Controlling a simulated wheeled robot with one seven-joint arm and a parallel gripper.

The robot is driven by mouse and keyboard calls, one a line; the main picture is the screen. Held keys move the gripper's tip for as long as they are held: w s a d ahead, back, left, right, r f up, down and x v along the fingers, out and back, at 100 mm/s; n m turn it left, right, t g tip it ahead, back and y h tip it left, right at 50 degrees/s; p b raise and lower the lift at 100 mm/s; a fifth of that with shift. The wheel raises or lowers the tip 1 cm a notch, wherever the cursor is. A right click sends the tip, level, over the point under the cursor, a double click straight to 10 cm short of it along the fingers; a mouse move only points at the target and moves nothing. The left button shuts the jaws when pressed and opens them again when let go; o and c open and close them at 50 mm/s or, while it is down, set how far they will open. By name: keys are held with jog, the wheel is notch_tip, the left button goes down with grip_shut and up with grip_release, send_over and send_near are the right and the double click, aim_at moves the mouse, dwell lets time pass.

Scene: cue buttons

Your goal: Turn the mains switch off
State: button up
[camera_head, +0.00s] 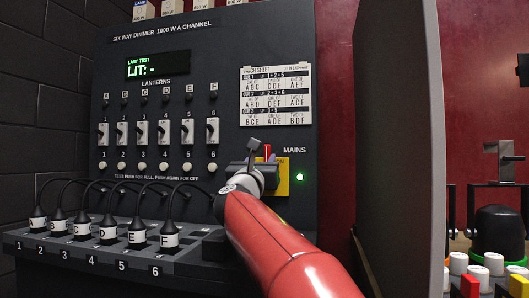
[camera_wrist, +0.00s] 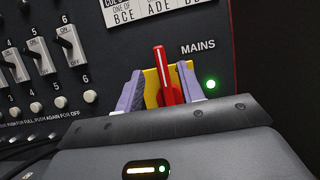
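The mains switch is a red lever (camera_wrist: 166,75) on a yellow plate (camera_head: 283,178), at the lower right of the dimmer panel. The lever stands up, and its tip (camera_head: 267,150) shows in the head view. A green light (camera_head: 300,177) glows beside it under the word MAINS. My gripper (camera_wrist: 162,92) is open, with one pale finger on each side of the lever. A gap shows between the left finger and the lever; on the right I cannot tell whether they touch. My gripper (camera_head: 258,156) hides part of the plate in the head view.
Six lantern switches (camera_head: 160,131) with white buttons below line the panel (camera_head: 225,60) to the left. Labelled plugs (camera_head: 108,232) with black cables sit on the ledge below. A grey partition (camera_head: 395,130) stands close on the right, with a control desk beyond.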

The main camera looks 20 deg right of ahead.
aim_at(267, 151)
jog(key=p+x, duration=0.2)
jog(key=x, duration=0.3)
jog(key=shift+w+d+r, duration=0.1)
jog(key=shift+w+d, duration=0.05)
jog(key=shift+w, duration=0.15)
grip_shut()
